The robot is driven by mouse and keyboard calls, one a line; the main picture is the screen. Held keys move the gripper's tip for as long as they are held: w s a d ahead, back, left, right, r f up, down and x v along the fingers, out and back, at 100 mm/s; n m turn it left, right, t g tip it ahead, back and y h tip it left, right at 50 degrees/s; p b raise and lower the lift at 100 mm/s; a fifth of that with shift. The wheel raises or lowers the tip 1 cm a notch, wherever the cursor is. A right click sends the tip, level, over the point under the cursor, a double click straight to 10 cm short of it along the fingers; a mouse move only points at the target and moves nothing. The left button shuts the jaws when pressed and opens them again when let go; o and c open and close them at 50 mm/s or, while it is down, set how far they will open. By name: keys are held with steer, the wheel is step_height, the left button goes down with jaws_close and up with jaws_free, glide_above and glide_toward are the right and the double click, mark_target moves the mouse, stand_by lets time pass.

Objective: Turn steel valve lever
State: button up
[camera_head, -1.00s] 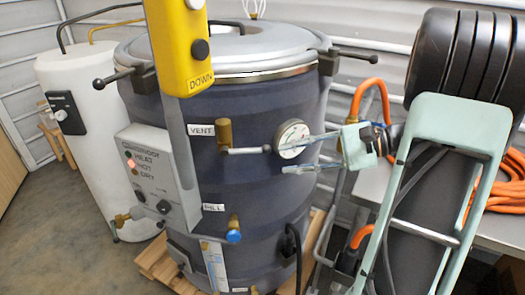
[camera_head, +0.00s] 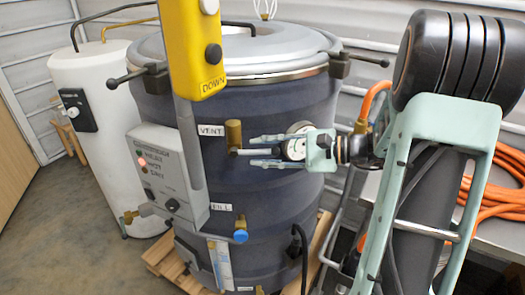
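The steel valve lever (camera_head: 242,152) sticks out to the right, about level, from the brass vent valve (camera_head: 234,133) on the front of the dark drum, beside the VENT label. My gripper (camera_head: 252,151) comes in from the right with its pale green fingers pointing left. The fingers are apart, one above and one below the lever's outer part, and a gap shows between each finger and the lever. From this view I cannot tell whether they are at the lever's depth. The gripper body covers part of the pressure gauge (camera_head: 297,130).
A yellow pendant (camera_head: 195,60) marked DOWN hangs in front of the drum (camera_head: 270,210). A grey control box (camera_head: 160,180) is on the drum's left. A blue-handled fill valve (camera_head: 240,236) sits below. A white tank (camera_head: 95,150) stands left; orange hose (camera_head: 490,200) lies right.

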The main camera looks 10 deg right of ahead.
jaws_close()
stand_by(0.3)
